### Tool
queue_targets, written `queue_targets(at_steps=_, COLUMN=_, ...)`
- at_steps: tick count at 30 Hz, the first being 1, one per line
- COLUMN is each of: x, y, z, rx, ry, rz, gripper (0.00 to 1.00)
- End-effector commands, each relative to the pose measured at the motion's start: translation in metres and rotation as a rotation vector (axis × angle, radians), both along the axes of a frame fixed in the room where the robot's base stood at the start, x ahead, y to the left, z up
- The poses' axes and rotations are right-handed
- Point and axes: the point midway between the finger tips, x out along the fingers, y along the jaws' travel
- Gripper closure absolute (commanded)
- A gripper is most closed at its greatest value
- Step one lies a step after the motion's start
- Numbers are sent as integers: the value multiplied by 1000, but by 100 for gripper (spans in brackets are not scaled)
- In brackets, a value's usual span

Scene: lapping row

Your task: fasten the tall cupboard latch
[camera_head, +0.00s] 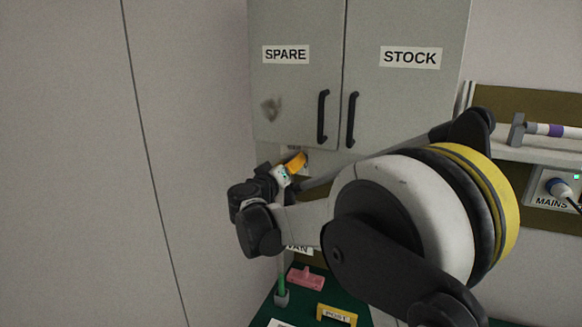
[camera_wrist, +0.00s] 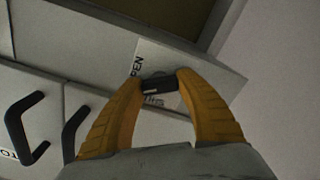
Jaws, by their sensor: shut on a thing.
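The tall cupboard (camera_head: 300,90) has two grey doors, labelled SPARE and STOCK, both lying flat in the front. Each door has a black handle near the middle seam. In the wrist view, the latch (camera_wrist: 159,83) is a small dark piece on a pale plate (camera_wrist: 145,58) with partly covered lettering, "PEN" showing. My gripper (camera_wrist: 162,84) has its orange fingertips shut on the latch from both sides. In the head view my gripper (camera_head: 297,162) is just below the doors' lower edge, and the latch is hidden there.
Below are a green surface (camera_head: 262,316), a pink object (camera_head: 306,278) and a yellow-framed label (camera_head: 336,315). At right a shelf (camera_head: 540,148) stands above a MAINS switch panel (camera_head: 550,187). My arm covers much of the lower middle. The left wall is bare.

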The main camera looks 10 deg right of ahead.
Motion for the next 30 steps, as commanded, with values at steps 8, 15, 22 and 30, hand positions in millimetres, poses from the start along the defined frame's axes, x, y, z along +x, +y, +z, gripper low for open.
queue_targets(at_steps=8, x=0, y=0, z=0, rx=-212, ry=152, rz=0, gripper=88)
queue_targets(at_steps=15, x=0, y=0, z=0, rx=-396, ry=286, rz=-1, gripper=88)
queue_targets(at_steps=22, x=0, y=0, z=1, rx=-566, ry=410, rz=-1, gripper=88)
queue_targets(at_steps=30, x=0, y=0, z=1, rx=-723, ry=524, rz=-1, gripper=88)
